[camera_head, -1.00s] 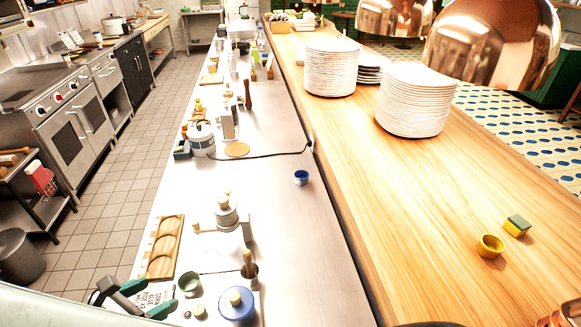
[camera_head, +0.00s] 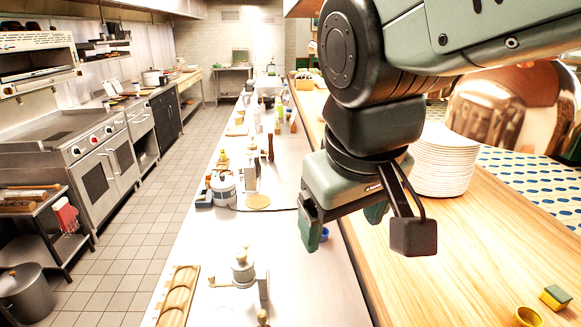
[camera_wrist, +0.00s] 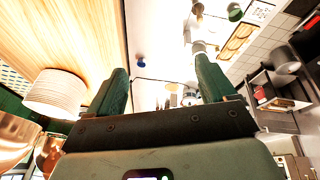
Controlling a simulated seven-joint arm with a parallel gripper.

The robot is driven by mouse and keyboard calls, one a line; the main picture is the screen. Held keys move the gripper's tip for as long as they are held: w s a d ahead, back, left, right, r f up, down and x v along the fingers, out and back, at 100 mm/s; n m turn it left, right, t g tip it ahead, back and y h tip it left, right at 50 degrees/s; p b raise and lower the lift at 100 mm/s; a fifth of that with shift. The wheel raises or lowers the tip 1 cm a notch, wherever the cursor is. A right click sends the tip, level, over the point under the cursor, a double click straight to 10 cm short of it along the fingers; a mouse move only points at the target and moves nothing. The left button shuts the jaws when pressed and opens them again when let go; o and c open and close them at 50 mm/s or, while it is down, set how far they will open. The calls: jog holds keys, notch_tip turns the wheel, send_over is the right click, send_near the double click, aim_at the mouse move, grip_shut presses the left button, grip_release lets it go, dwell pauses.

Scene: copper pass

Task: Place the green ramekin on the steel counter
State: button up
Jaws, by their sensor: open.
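The green ramekin shows as a small green round thing in the wrist view (camera_wrist: 235,12), at the top edge by a printed sign. It seems to stand on the steel counter, far beyond my fingers; the head view does not show it. The pale steel counter (camera_head: 312,285) runs up the middle of the head view. My gripper (camera_head: 343,226) hangs above the counter near its edge with the wooden ledge. Its two green fingers are apart with nothing between them, also in the wrist view (camera_wrist: 162,66).
A blue ramekin (camera_head: 324,237) is partly hidden behind my gripper. A grinder (camera_head: 242,268) and wooden tray (camera_head: 178,298) stand on the counter.

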jog(key=s+m, duration=0.1)
jog(key=s+d+r+m+t, duration=0.1)
jog(key=s, duration=0.1)
jog(key=s+d+m, duration=0.1)
jog(key=shift+s+d+r+t, duration=0.15)
jog(key=shift+s+r+t, duration=0.15)
jog(key=shift+r, duration=0.1)
